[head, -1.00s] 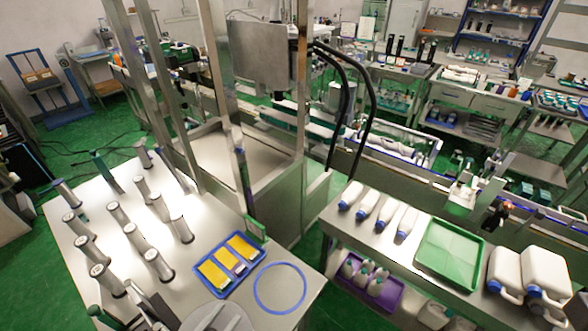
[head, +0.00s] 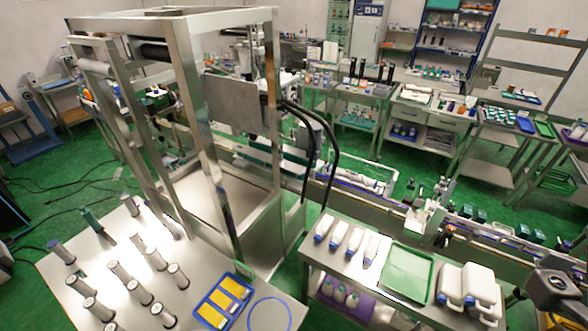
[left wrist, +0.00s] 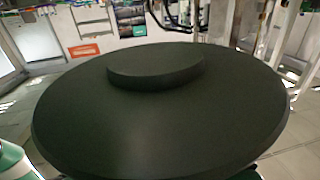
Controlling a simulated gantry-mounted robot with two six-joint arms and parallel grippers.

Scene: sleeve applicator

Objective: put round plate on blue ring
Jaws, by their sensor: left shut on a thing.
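The blue ring (head: 270,311) lies flat on the left steel table, near its front right corner, with bare steel inside it. The round plate (left wrist: 150,115) fills most of the left wrist view as a dark disc with a low raised round hub (left wrist: 157,68). My left gripper is shut on the plate. The plate hides its fingers, and the floor shows beyond the plate's edge. Neither the plate nor my left gripper shows in the head view.
A blue tray with yellow compartments (head: 203,311) lies just left of the ring. Several metal cylinders (head: 113,271) stand farther left on that table. A steel frame (head: 222,200) rises behind it. The right table holds white bottles (head: 355,238) and a green tray (head: 392,279).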

